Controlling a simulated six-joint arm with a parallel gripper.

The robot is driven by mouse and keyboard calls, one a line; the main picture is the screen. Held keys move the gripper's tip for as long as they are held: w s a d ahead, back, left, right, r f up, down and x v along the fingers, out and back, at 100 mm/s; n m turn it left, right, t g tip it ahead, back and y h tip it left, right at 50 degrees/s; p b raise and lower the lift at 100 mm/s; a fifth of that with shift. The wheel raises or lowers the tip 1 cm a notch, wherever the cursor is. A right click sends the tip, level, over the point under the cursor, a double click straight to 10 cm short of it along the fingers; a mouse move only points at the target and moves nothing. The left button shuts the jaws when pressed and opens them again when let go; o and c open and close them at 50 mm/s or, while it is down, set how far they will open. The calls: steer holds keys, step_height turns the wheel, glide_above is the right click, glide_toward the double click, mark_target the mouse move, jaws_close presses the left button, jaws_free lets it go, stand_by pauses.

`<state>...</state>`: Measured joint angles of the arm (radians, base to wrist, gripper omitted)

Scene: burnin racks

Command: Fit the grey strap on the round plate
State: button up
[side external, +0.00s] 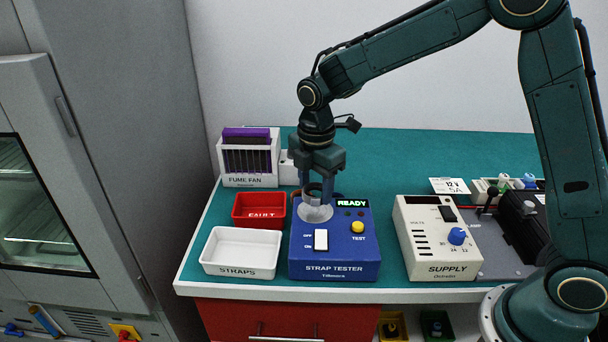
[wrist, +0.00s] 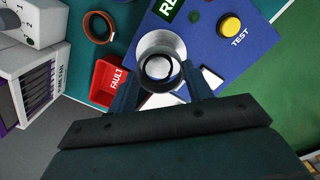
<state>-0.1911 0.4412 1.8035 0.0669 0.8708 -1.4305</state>
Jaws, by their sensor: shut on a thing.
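My gripper (side external: 316,186) points down over the blue strap tester (side external: 335,245), its jaws closed on the grey strap (side external: 313,193), a small ring. The round plate (side external: 316,214) is a silver disc at the tester's back left. In the wrist view the strap (wrist: 146,68) sits between my fingertips (wrist: 163,78) and overlaps the near part of the silver plate (wrist: 174,41). Whether the strap touches the plate, I cannot tell. The tester's display reads READY.
The red FAULT bin (side external: 259,222) and white STRAPS tray (side external: 240,270) stand left of the tester; the SUPPLY box (side external: 438,262) stands right. A fume fan (side external: 250,180) is at the back left. A dark ring with an orange edge (wrist: 99,27) lies on the bench.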

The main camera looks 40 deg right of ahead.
mark_target(315, 210)
steer(key=shift+f, duration=1.2)
steer(key=shift+f, duration=0.5)
stand_by(1.6)
steer(key=o, duration=1)
steer(key=shift+o, duration=0.2)
steer(key=shift+r, duration=2.5)
steer(key=shift+r, duration=0.15)
